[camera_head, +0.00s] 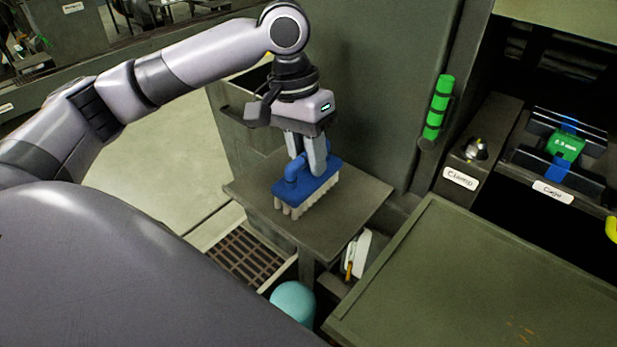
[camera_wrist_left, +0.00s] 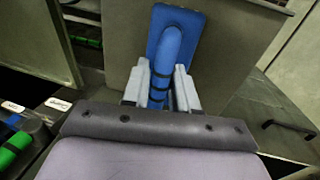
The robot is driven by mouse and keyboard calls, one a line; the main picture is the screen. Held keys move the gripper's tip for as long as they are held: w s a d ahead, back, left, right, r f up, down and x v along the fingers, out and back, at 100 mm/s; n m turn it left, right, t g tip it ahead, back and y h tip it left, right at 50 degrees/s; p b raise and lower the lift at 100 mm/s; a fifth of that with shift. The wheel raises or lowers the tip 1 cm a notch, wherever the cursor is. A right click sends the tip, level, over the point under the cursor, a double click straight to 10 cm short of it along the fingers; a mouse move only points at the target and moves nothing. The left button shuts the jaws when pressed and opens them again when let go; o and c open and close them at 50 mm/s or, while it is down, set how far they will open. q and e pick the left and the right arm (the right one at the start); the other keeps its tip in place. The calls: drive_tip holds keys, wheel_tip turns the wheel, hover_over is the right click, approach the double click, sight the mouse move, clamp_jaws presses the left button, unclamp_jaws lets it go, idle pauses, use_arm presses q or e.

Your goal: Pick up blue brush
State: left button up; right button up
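The blue brush (camera_head: 318,184) has a blue back and handle with pale bristles. It sits bristles down on a small square grey-green table (camera_head: 350,203). My left gripper (camera_head: 304,166) reaches down from above with a finger on each side of the brush's handle. In the left wrist view, the blue handle (camera_wrist_left: 166,57) runs between the two grey fingers (camera_wrist_left: 160,92), and both fingers appear to press against it. The bristles are hidden in that view. In the head view, the fingers hide part of the handle. My right gripper is not in view.
A tall grey cabinet (camera_head: 375,90) stands right behind the table. A green cylinder (camera_head: 437,108) is mounted on its right side. A large green-grey panel (camera_head: 480,285) lies to the right. A floor grate (camera_head: 246,256) and a teal rounded object (camera_head: 293,302) are below.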

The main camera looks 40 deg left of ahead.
use_arm(q)
clamp_jaws()
wheel_tip(320, 180, up, 20)
drive_tip(key=p, duration=0.2)
idle(0.6)
